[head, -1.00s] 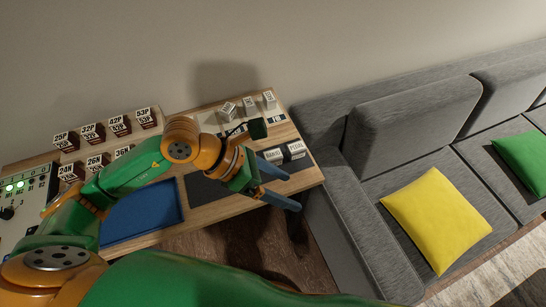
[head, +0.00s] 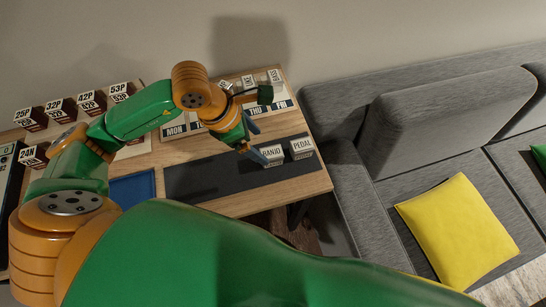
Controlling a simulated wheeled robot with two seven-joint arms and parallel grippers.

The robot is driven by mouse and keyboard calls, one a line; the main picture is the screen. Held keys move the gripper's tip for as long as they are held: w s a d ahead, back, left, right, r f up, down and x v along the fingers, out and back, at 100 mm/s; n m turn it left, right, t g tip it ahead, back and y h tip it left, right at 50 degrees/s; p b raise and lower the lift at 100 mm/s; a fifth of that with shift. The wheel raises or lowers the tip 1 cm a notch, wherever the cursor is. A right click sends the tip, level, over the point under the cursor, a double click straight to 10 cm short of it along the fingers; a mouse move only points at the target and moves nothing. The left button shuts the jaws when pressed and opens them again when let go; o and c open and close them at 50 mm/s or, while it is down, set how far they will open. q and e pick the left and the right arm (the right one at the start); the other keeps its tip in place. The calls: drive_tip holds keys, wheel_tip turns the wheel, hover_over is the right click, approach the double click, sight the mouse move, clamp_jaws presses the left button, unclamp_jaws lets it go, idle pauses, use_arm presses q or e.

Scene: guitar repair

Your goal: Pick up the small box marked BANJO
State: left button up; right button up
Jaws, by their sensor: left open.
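The small white box marked BANJO (head: 272,155) stands on the dark mat (head: 200,181) near the table's right end. A similar box marked PEDAL (head: 301,148) stands just to its right. My left gripper (head: 258,142) is open, its blue fingers pointing toward the BANJO box. One finger reaches close to the left side of the box; I cannot tell whether it touches. The other finger is behind, farther back. My right gripper is not in view.
Several small boxes (head: 275,76) stand at the back of the table beside a strip marked with weekdays (head: 175,130). A blue tray (head: 133,189) lies left of the mat. Several labelled boxes (head: 62,110) stand at left. A grey sofa borders the table's right.

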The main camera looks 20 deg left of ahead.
sight(271, 152)
use_arm(q)
drive_tip(key=shift+a+b+x, duration=0.25)
drive_tip(key=shift+b+x, duration=0.05)
drive_tip(key=shift+x, duration=0.8)
drive_tip(key=p+x, duration=0.2)
drive_tip(key=x, duration=0.3)
drive_tip(key=shift+w+d+f, duration=0.2)
drive_tip(key=shift+d+f, duration=0.1)
drive_tip(key=shift+d, duration=0.05)
drive_tip(key=shift+w+d+f, duration=0.1)
drive_tip(key=shift+w+f, duration=0.1)
drive_tip(key=shift+f, duration=0.2)
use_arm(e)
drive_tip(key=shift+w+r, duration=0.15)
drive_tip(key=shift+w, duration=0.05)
use_arm(q)
clamp_jaws()
drive_tip(key=shift+r, duration=0.1)
